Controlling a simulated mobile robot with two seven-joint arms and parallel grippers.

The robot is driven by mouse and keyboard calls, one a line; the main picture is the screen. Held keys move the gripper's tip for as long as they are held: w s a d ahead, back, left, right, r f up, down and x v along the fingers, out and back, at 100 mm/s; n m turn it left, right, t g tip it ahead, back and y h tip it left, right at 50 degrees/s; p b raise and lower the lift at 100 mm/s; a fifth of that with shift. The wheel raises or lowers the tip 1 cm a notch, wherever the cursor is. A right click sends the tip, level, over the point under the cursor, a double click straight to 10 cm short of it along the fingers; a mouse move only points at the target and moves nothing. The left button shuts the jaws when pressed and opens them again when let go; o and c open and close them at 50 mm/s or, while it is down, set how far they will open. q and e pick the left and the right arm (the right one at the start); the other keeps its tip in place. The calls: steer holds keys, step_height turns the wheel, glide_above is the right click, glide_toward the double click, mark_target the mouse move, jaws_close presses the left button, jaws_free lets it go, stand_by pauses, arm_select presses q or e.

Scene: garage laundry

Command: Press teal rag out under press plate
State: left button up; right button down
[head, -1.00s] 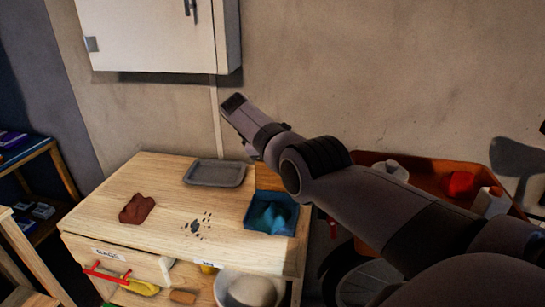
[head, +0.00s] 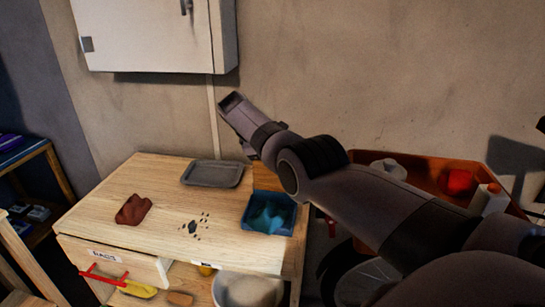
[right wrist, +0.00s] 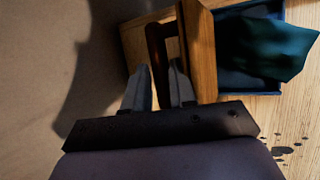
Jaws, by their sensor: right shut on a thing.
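The teal rag (head: 268,216) lies crumpled in a blue tray (head: 247,229) at the right end of the wooden bench top. It also shows in the right wrist view (right wrist: 275,50), dark and partly in shadow. The wooden press plate (head: 267,178) stands up at the back edge of the tray, clear of the rag's top, partly hidden by my right arm. In the right wrist view, my right gripper (right wrist: 160,80) is shut on the plate's dark brown handle (right wrist: 155,42). In the head view my arm hides its fingers. My left gripper is not in view.
A red-handled drawer (head: 105,262) is slightly open. An orange-red cart (head: 420,165) holding items stands right. A white cabinet (head: 150,35) hangs above.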

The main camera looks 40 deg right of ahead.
steer(key=shift+w+d+r, duration=0.3)
steer(key=shift+d+r, duration=0.1)
steer(key=shift+d, duration=0.25)
steer(key=c, duration=1.3)
jaws_free()
steer(key=shift+o, duration=1.3)
steer(key=shift+f, duration=0.3)
steer(key=shift+s+f, duration=0.1)
steer(key=shift+f, duration=0.05)
steer(key=p+v, duration=0.1)
steer(key=v, duration=0.6)
steer(key=shift+a+r, duration=0.25)
steer(key=shift+r, duration=0.05)
steer(key=shift+a+r, duration=0.1)
steer(key=shift+r, duration=0.05)
